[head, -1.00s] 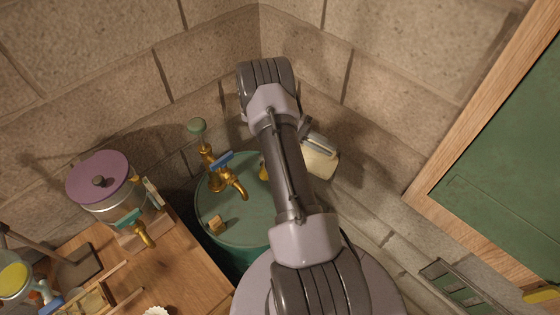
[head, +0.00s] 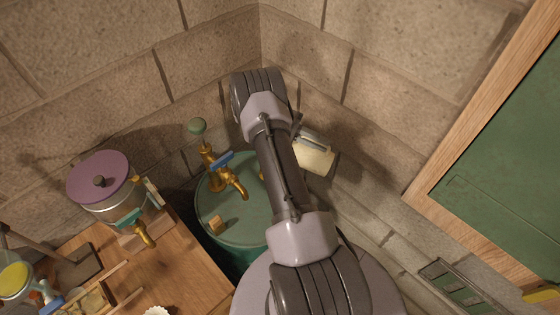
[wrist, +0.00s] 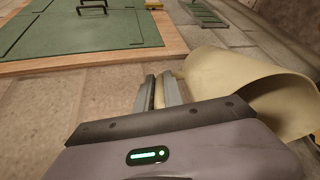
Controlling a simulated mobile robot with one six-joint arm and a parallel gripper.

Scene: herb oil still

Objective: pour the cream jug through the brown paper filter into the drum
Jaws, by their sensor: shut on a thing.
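The cream jug (head: 315,159) hangs at the right of my forearm in the head view, beyond the drum's right side. In the wrist view the jug (wrist: 245,85) lies right of my gripper (wrist: 161,88), whose jaws are shut on its handle; the jug looks tilted in that view. My forearm hides most of the gripper in the head view. The green drum (head: 246,207) stands below and left of the jug, its right part hidden by my arm. I cannot make out the brown paper filter. A sliver of yellow shows on the drum beside my forearm.
A brass tap with a blue lever (head: 222,172) stands over the drum's lid. A purple-lidded pot (head: 99,181) with its own tap stands at the left by the wooden table (head: 185,272). Stone walls close in behind the drum. A wood-framed green panel (head: 505,150) is at right.

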